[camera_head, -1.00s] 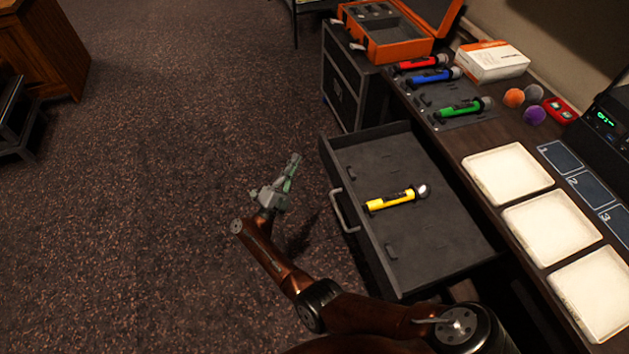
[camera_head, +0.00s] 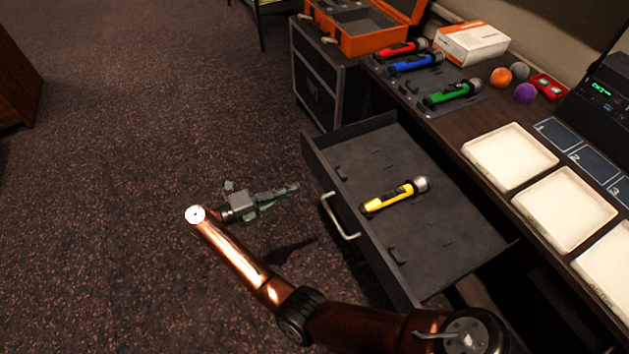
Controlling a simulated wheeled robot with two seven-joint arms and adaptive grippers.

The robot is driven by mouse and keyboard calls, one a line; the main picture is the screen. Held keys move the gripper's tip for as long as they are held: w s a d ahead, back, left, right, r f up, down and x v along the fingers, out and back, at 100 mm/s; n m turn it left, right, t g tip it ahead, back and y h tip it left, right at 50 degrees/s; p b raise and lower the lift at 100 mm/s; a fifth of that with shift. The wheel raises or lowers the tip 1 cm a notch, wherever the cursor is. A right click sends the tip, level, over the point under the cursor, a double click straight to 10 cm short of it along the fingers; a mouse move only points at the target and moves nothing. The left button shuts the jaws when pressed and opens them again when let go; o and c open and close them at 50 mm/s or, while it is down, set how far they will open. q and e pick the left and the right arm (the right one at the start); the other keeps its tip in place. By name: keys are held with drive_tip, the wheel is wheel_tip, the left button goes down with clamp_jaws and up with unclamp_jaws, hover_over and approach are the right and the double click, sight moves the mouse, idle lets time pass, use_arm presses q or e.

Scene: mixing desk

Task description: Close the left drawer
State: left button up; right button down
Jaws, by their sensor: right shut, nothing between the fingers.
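The drawer (camera_head: 440,255) is pulled out from the desk, and its dark tray is open to view. A yellow microphone (camera_head: 388,198) lies inside it. The drawer's metal handle (camera_head: 340,218) is on its front face, toward the left. My right gripper (camera_head: 290,188) is shut and empty. It is left of the drawer front, apart from the handle, with its fingers pointing right toward the drawer. My left gripper is not in view.
A black cabinet (camera_head: 318,85) stands behind the drawer. The carpet (camera_head: 130,130) at left is clear.

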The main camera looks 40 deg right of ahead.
sight(322, 178)
drive_tip(key=x, duration=0.5)
drive_tip(key=shift+s+d+f, duration=0.15)
drive_tip(key=shift+d, duration=0.2)
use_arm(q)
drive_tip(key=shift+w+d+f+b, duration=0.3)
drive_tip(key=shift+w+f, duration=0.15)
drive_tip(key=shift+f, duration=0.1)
use_arm(e)
drive_tip(key=shift+s+d, duration=0.1)
drive_tip(key=shift+d, duration=0.4)
